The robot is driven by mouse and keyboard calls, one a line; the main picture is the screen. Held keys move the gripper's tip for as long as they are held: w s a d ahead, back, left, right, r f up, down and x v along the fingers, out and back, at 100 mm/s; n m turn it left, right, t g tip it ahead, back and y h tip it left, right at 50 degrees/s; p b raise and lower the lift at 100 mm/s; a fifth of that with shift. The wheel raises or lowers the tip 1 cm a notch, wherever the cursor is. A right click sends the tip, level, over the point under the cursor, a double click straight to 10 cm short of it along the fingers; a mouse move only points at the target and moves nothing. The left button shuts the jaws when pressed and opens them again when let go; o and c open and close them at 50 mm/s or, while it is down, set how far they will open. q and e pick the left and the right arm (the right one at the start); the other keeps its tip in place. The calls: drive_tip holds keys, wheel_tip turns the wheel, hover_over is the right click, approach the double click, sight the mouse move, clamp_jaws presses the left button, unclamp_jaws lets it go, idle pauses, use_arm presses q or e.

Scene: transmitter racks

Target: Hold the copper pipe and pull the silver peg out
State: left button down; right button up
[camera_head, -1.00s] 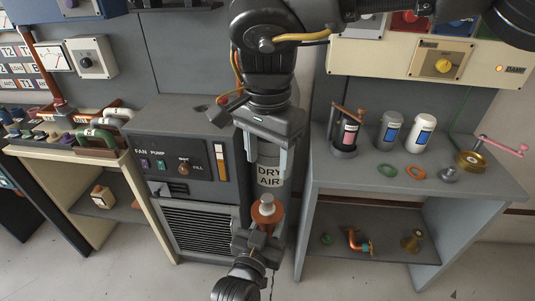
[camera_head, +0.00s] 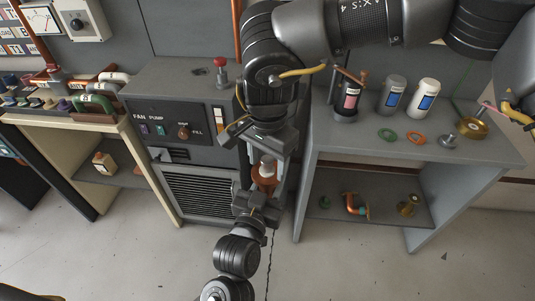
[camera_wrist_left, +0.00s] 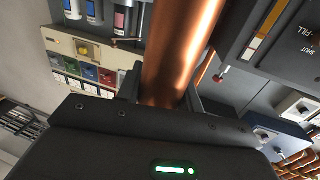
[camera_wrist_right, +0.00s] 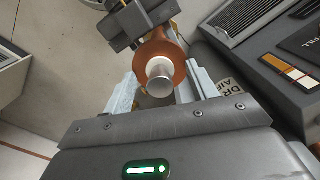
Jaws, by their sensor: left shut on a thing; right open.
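The copper pipe (camera_head: 263,184) stands in front of the grey cabinet, partly hidden by my grippers. My left gripper (camera_head: 258,199) is shut on it from below; the left wrist view shows the pipe (camera_wrist_left: 180,50) rising between its jaws. The silver peg (camera_wrist_right: 160,78) sits in a pale ring at the centre of the pipe's wide copper end (camera_wrist_right: 178,60). My right gripper (camera_head: 269,158) is just above the pipe's end, open, with its pale fingers (camera_wrist_right: 155,92) on either side of the peg. I cannot tell whether they touch it.
The grey cabinet (camera_head: 190,90) is close behind the grippers. A cylinder labelled DRY AIR (camera_wrist_right: 228,90) is beside the pipe. The grey bench (camera_head: 430,150) at right carries bottles and rings, with small fittings on its lower shelf. The floor in front is clear.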

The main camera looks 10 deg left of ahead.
drive_tip(key=c, duration=1.2)
drive_tip(key=shift+r, duration=0.1)
drive_tip(key=shift+r, duration=0.1)
drive_tip(key=shift+r, duration=1)
drive_tip(key=shift+r, duration=0.1)
